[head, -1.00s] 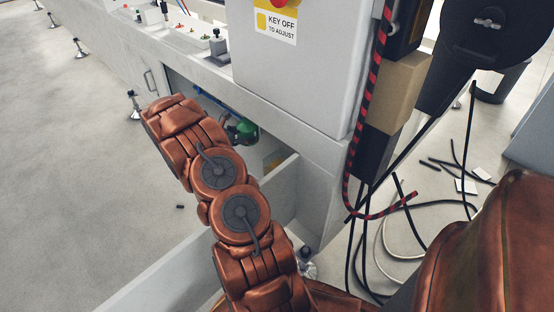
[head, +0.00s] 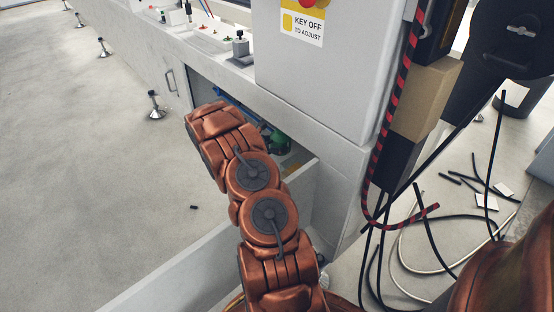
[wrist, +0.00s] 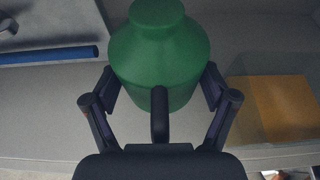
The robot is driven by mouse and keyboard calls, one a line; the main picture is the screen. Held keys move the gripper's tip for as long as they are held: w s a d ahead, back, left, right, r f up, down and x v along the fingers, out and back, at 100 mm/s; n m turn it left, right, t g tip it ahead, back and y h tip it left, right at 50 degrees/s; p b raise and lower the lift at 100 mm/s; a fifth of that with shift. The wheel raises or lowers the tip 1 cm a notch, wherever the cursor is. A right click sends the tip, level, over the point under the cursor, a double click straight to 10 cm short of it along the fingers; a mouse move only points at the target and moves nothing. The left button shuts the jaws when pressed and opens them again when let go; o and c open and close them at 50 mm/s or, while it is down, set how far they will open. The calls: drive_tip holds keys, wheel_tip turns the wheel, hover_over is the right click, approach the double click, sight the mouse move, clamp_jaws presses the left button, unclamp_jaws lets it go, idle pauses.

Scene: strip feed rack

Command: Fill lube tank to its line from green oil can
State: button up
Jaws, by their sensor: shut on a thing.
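The green oil can (wrist: 160,55) fills the upper middle of the wrist view, with its rounded shoulder and neck pointing up the picture. My gripper (wrist: 160,90) is shut on the can, one finger against each side. In the head view the green can (head: 279,142) shows as a small patch inside the open cabinet bay, partly hidden behind my arm. My gripper itself is hidden there by my arm. A clear box with amber content (wrist: 285,105), which may be the lube tank, stands to the right of the can in the wrist view. I cannot make out its line.
A blue bar (wrist: 48,56) lies left of the can. The bay is bounded by the white machine frame and an open drawer or panel (head: 165,270). A red-and-black striped cable (head: 398,95) hangs at right, with loose cables on the floor. The floor at left is mostly clear.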

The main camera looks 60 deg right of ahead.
drive_tip(key=shift+f+b, duration=0.75)
drive_tip(key=shift+f, duration=2.2)
drive_tip(key=shift+f, duration=0.2)
drive_tip(key=o, duration=1.4)
drive_tip(key=shift+c, duration=0.2)
